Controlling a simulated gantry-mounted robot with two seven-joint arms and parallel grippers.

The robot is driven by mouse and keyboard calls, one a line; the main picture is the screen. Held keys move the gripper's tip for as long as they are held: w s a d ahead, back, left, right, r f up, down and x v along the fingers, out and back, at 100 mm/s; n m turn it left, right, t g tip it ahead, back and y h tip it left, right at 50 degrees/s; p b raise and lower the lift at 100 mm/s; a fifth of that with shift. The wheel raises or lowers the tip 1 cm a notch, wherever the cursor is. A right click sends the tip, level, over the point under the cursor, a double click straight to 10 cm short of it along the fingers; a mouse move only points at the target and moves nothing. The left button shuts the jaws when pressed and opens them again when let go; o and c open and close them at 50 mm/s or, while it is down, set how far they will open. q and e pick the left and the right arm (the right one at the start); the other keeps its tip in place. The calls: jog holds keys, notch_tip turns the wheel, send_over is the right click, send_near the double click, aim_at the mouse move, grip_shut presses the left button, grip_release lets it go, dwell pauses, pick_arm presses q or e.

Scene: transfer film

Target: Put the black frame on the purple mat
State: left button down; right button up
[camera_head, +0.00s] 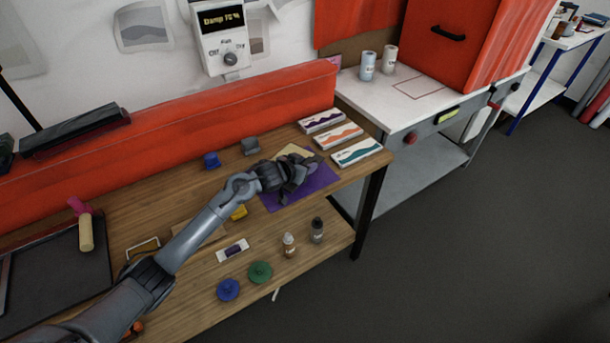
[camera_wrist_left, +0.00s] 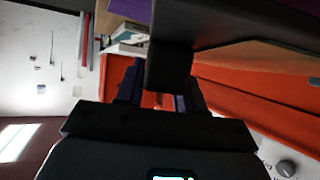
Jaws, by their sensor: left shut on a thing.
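The purple mat (camera_head: 308,189) lies flat on the wooden bench near its right end. My left gripper (camera_head: 294,176) is over the mat and partly covers it. It is shut on a dark thing, which I take for the black frame; in the head view the frame blends with the dark fingers. In the left wrist view the black frame (camera_wrist_left: 171,64) shows as a dark bar close in front of the fingers (camera_wrist_left: 160,98). A bit of the purple mat (camera_wrist_left: 130,8) shows at the top of that view. I cannot tell whether the frame touches the mat. My right gripper is out of view.
Several labelled boxes (camera_head: 357,151) lie beyond the mat. A blue block (camera_head: 211,160) and a grey block (camera_head: 251,146) stand behind the arm. Two small bottles (camera_head: 317,230) and green (camera_head: 260,272) and blue (camera_head: 228,289) discs are near the front edge.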

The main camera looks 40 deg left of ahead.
pick_arm(q)
jog(key=shift+f+b, duration=0.55)
jog(key=shift+f, duration=1.45)
jog(key=shift+f, duration=0.1)
jog(key=c, duration=0.7)
grip_release()
jog(key=shift+f, duration=0.1)
